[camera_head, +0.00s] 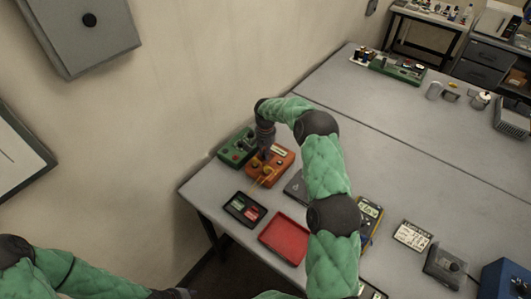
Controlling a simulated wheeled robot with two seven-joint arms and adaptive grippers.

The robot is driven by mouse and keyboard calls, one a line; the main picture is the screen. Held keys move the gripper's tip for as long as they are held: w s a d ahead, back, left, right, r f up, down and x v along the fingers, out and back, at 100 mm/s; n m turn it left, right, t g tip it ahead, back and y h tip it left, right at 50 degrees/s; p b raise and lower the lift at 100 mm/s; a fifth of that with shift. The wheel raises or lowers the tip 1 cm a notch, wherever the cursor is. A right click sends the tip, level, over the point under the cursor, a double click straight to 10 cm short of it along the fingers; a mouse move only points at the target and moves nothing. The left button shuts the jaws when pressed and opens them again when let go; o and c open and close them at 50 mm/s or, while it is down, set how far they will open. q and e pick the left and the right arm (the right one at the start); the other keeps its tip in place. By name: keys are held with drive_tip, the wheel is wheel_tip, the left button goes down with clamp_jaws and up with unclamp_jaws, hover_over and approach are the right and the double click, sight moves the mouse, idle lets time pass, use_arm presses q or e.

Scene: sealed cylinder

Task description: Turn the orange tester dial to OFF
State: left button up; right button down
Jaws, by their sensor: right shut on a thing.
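The orange tester (279,172) sits on the grey table near its left edge, beside a green box. My right gripper (264,155) points down over the tester's top left part and is shut, with its fingers at the tester. The dial is hidden under the gripper, so its setting does not show. Yellow leads (266,177) lie at the tester's front. My left arm is low at the left of the view, off the table; its gripper (180,293) is at the bottom edge, mostly cut off.
The green box (236,148) stands close on the left. A black tray (245,208) and a red tray (285,238) lie in front. A dark device (296,188) and a multimeter (370,219) are near my right arm. The table's middle is clear.

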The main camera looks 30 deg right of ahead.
drive_tip(key=n+b, duration=0.1)
drive_tip(key=n, duration=0.2)
drive_tip(key=shift+f+n, duration=0.1)
drive_tip(key=shift+n, duration=0.2)
drive_tip(key=n, duration=0.3)
drive_tip(key=shift+n+b, duration=0.3)
drive_tip(key=n, duration=0.3)
drive_tip(key=shift+n, duration=2.2)
drive_tip(key=c, duration=1)
unclamp_jaws()
drive_tip(key=shift+r, duration=0.2)
